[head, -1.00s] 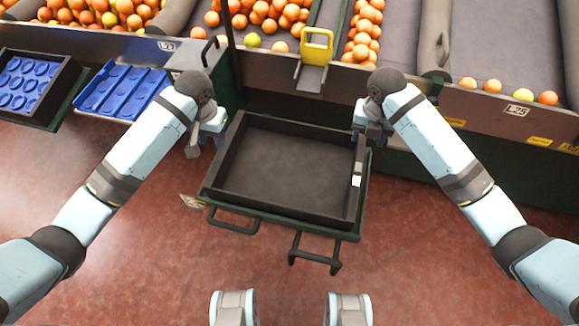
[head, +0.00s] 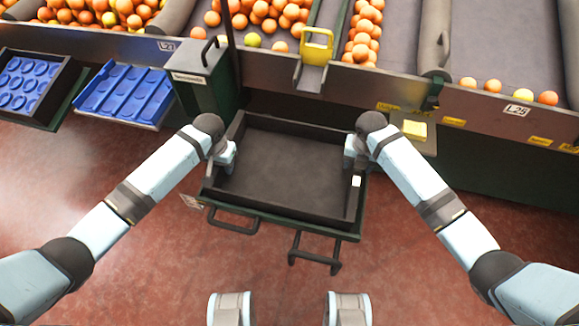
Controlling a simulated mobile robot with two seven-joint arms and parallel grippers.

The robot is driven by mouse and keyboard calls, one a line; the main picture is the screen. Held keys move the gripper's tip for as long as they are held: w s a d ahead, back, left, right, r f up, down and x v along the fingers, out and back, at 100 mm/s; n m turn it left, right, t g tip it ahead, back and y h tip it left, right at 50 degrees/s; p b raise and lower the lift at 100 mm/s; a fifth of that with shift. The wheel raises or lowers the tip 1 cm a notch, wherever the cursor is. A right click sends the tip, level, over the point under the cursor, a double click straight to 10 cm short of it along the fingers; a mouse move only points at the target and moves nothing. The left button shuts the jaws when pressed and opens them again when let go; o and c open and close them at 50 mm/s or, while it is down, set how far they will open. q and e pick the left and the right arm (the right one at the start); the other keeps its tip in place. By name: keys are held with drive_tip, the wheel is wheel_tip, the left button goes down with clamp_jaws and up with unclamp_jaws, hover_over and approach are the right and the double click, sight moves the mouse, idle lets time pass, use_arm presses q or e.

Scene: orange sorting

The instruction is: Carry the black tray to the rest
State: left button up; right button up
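The black tray (head: 282,202) is an empty, shallow, open box in the middle of the head view. It sits on a dark green stand (head: 285,229) in front of the sorting line. My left gripper (head: 223,170) is at the tray's left wall, partly over the inside. My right gripper (head: 351,161) is at the tray's right wall, near the far right corner. The fingertips of both are small and largely hidden by the wrists, so I cannot tell whether they grip the walls. No spot is clearly marked as the rest.
Blue trays (head: 124,92) and a black crate with blue cups (head: 28,82) stand at the left. A dark green cabinet (head: 205,85) is behind the tray's left side. Oranges lie on the conveyors behind. The red floor (head: 150,245) in front is clear.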

use_arm(q)
clamp_jaws()
use_arm(e)
drive_tip(key=c, duration=0.7)
clamp_jaws()
use_arm(q)
drive_tip(key=shift+r, duration=0.15)
use_arm(e)
drive_tip(key=shift+r, duration=0.2)
